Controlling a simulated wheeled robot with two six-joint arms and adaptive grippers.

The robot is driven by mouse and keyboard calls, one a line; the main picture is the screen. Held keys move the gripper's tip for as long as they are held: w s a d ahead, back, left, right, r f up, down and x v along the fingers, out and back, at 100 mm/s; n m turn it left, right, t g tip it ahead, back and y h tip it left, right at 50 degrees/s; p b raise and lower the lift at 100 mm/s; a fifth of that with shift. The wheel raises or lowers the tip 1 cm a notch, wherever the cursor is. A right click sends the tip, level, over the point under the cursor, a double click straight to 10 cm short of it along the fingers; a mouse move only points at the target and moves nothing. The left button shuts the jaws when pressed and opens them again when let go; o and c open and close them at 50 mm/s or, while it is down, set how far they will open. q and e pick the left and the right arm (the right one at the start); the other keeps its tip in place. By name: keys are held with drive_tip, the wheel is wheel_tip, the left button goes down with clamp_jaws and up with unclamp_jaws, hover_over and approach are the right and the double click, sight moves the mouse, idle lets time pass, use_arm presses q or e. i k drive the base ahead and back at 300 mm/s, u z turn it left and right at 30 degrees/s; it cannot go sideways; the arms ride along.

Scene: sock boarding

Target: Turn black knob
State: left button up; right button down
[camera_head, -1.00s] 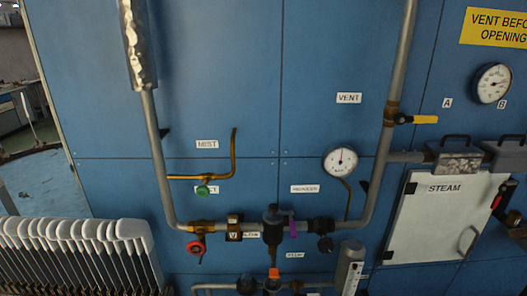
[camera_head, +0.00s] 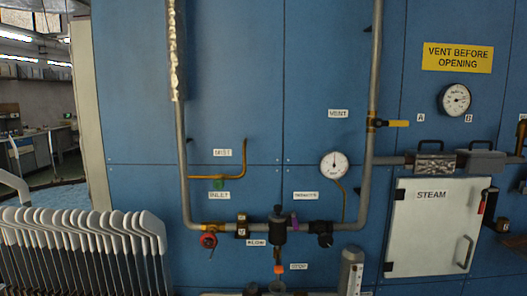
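A blue panel (camera_head: 240,80) carries grey pipework with valves. A black knob (camera_head: 325,239) hangs at the right part of the lower horizontal pipe, under a round pressure gauge (camera_head: 334,165). A larger black fitting (camera_head: 278,231) sits on the same pipe to its left. Another dark round part (camera_head: 252,288) is cut by the bottom edge, so I cannot tell what it is. Neither of my grippers is in view.
A red knob (camera_head: 209,241) and a green knob (camera_head: 218,184) are to the left. A yellow lever (camera_head: 397,123) sits by the VENT label. A white STEAM door (camera_head: 433,226) is at right. White boards (camera_head: 80,250) stand in a row at lower left.

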sight(325, 239)
drive_tip(key=z, duration=1.5)
drive_tip(key=i, duration=1.2)
drive_tip(key=u, duration=0.4)
